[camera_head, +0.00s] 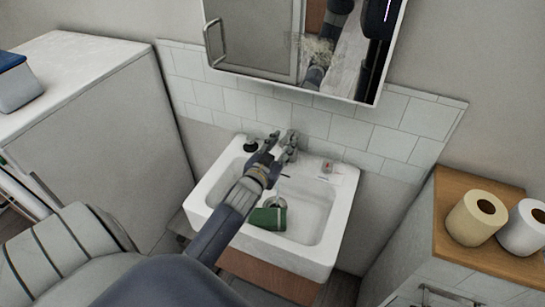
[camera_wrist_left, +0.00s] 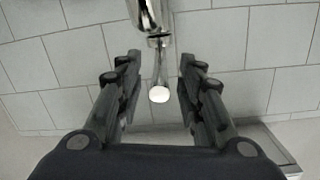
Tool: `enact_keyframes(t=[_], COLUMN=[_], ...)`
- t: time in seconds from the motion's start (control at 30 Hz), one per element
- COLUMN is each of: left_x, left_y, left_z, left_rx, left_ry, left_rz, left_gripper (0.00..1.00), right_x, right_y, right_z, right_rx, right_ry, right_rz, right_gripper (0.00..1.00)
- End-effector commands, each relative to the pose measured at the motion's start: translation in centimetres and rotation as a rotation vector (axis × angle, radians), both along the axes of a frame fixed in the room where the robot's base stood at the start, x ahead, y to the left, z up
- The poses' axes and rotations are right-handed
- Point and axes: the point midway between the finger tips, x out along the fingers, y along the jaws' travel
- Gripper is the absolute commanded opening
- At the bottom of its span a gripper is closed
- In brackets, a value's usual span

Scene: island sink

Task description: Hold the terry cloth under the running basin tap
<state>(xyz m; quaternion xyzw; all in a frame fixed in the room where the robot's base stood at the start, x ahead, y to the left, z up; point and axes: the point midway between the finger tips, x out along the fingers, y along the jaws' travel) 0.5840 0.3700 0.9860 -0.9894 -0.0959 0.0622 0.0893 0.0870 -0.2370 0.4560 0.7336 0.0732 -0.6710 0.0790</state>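A green cloth (camera_head: 267,218) lies in the white basin (camera_head: 328,248), partly behind my left arm. The chrome tap (camera_head: 289,146) stands at the basin's back edge; its metal body also shows at the top of the left wrist view (camera_wrist_left: 148,14). My left gripper (camera_head: 276,148) is at the tap, above the basin. In the left wrist view its fingers (camera_wrist_left: 159,82) are spread apart, with a thin metal lever and its pale round end (camera_wrist_left: 159,94) between them, apparently untouched. I cannot make out running water. My right gripper is not in view.
A mirror cabinet (camera_head: 300,45) hangs above the tiled splashback. A small item (camera_head: 327,167) sits on the basin's right back rim. A wooden-topped counter (camera_head: 455,245) with paper rolls (camera_head: 476,218) is at right. A white cabinet (camera_head: 95,120) stands at left.

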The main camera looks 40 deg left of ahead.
Motion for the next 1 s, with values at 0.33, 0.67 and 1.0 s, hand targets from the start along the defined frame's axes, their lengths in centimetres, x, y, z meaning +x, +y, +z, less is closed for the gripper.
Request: enact_keyframes(t=[0.33, 0.67, 1.0], left_x=[-6.4, -7.9, -5.6], left_y=[-1.3, -1.6, -3.8], left_z=[0.6, 0.8, 3.2], left_rx=[-0.002, -0.001, 0.099], left_ry=[0.003, 0.001, -0.084], left_rz=[0.001, 0.0, -0.066], left_gripper=[0.35, 0.35, 0.68], right_x=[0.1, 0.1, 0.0], right_y=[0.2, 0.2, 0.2], right_z=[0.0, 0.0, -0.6], right_rx=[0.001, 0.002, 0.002], right_ry=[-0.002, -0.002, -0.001], right_rz=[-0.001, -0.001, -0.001], right_gripper=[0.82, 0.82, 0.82])
